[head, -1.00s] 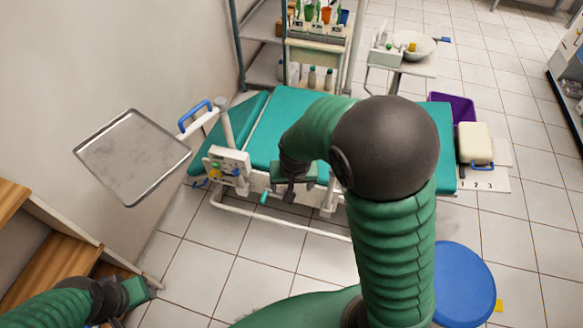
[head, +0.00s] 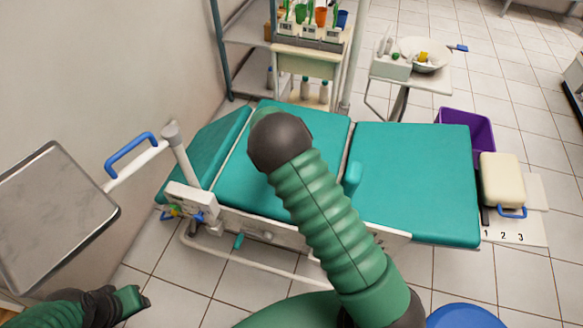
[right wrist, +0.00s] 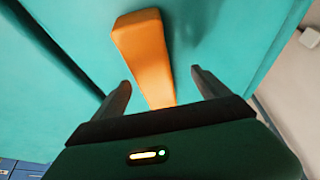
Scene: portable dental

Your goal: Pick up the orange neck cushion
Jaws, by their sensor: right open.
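The orange neck cushion (right wrist: 146,55) shows in the right wrist view as a long wedge lying on the teal dental bed (head: 415,175). My right gripper (right wrist: 160,80) is open, with its two dark fingers apart. The cushion's narrow end shows between the fingers; I cannot tell how far above it they are. In the head view my own arm hides the right gripper and the cushion. My left gripper (head: 134,300) is low at the left, away from the bed; whether its jaws are open is unclear.
A metal tray (head: 50,215) with a blue-handled arm (head: 130,150) stands left of the bed. Shelves and a cart (head: 305,65) stand behind. A purple bin (head: 465,130) and a cream case (head: 502,180) are at the right. A blue stool (head: 463,317) is at the front.

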